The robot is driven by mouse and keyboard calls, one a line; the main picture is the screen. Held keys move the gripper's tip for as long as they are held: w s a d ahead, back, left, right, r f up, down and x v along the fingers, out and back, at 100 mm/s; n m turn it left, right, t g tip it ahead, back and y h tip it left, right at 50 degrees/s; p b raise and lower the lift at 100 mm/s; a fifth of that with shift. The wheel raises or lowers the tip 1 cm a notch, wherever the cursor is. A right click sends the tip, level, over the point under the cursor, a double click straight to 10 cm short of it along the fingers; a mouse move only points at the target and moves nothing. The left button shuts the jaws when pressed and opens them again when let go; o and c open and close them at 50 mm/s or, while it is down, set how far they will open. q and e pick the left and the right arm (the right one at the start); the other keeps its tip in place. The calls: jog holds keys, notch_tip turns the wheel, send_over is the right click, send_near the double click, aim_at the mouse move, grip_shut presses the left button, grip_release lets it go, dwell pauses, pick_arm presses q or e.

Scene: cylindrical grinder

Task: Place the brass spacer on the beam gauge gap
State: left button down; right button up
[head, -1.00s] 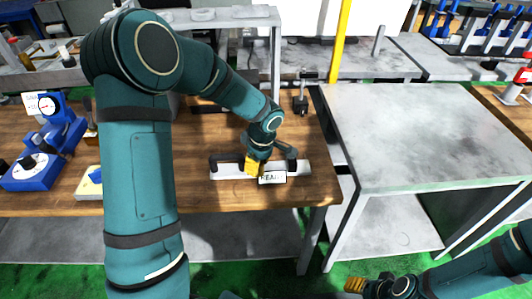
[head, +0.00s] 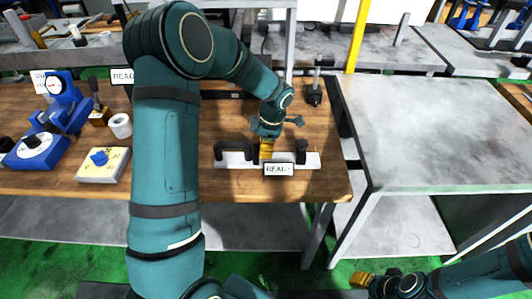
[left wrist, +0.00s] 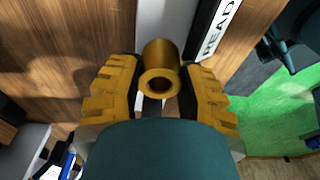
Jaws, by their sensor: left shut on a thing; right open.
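My left gripper (head: 266,150) is shut on the brass spacer (left wrist: 161,72), a hollow flanged cylinder between the yellow fingers in the left wrist view. In the head view the fingers and wrist hide the spacer. The beam gauge (head: 312,160) is a pale bar with black parts and a READY sign (head: 279,169) at its front, on the wooden bench. The left gripper points down over the middle of the bar, between its black parts; contact cannot be told. My right gripper (head: 362,279) is open and empty at the lower right, away from the bench.
A blue dial gauge stand (head: 45,135), a white ring (head: 120,126) and a pale block with a blue knob (head: 103,164) are on the bench at left. A dark stand (head: 314,92) is behind the gauge. The grey table (head: 430,130) at right is clear.

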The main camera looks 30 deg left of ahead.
pick_arm(q)
notch_tip(320, 180, down, 2)
jog(key=shift+w+f, duration=0.1)
jog(key=shift+r, duration=0.2)
jog(key=shift+f+b, duration=0.2)
jog(key=shift+b, duration=0.15)
jog(key=c, duration=0.6)
grip_release()
